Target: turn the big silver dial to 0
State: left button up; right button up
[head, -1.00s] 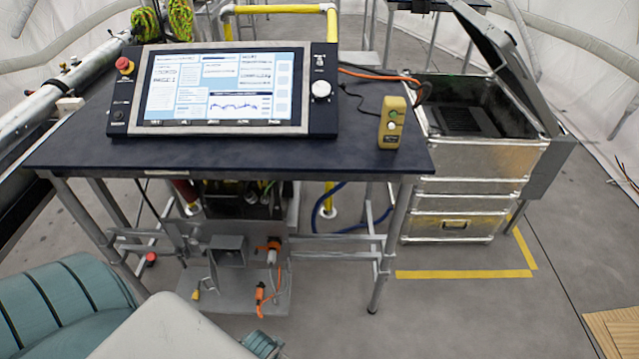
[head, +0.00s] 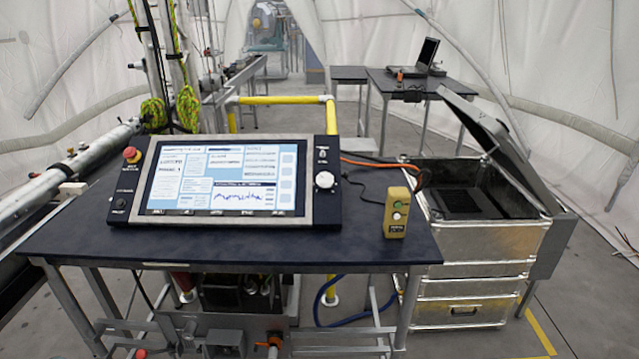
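The big silver dial (head: 324,180) is a round pale knob on the right side of the control panel (head: 126,211), below a small switch. Its markings are too small to read. The panel has a lit screen (head: 220,180) and lies tilted on a dark table (head: 340,248). A red emergency button (head: 131,154) sits at the panel's upper left, with a black knob (head: 119,203) below it. Neither of my grippers shows in this view.
A yellow button box (head: 396,213) stands on the table right of the panel, with a cable behind it. An open metal case (head: 480,240) stands right of the table. A yellow rail (head: 280,100) runs behind. A laptop (head: 425,58) sits on a far table.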

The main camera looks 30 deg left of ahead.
aim_at(325, 181)
jog(key=j, duration=0.8)
jog(key=i+j+z, duration=0.15)
jog(key=j, duration=0.65)
